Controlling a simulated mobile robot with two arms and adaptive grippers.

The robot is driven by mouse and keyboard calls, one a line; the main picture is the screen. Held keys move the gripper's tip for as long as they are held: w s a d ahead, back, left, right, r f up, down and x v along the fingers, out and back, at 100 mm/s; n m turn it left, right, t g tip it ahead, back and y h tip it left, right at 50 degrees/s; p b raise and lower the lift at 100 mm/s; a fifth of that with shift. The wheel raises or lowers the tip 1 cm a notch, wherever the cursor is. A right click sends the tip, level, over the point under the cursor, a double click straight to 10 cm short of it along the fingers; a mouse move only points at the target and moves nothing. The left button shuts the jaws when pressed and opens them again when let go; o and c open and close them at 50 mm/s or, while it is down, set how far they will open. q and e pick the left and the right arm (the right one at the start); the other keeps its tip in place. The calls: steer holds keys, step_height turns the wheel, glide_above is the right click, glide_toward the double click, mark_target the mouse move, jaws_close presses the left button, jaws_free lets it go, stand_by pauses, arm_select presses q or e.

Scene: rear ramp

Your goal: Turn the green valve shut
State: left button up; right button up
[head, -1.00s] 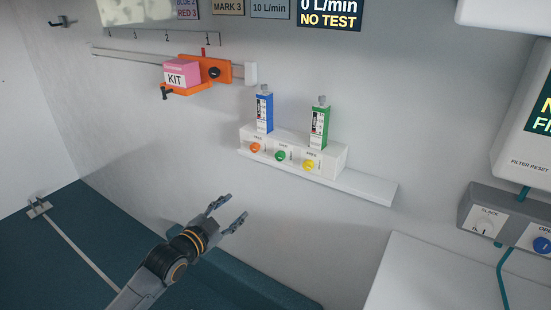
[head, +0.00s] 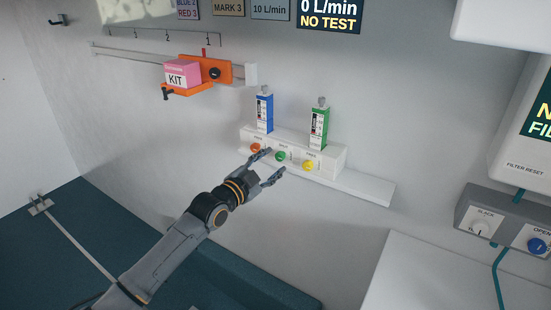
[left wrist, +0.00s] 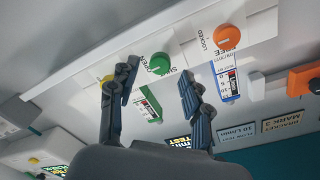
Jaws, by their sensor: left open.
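The green valve (head: 280,156) is a round knob on the front of a white wall block (head: 328,166), between an orange knob (head: 255,148) and a yellow knob (head: 308,165). My left gripper (head: 267,165) is open, its two fingers just in front of and to either side of the green valve in the head view. In the left wrist view the green valve (left wrist: 159,64) shows between and beyond the open fingertips (left wrist: 158,74), apart from them. The label by it reads "OPEN" on one side; the other word is partly hidden. My right gripper is not in view.
An orange carriage with a pink kit box (head: 182,74) is on a rail at upper left. A grey control box (head: 505,220) is at right.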

mark_target(281, 156)
arm_select(q)
steer(key=shift+x, duration=1.25)
jaws_close()
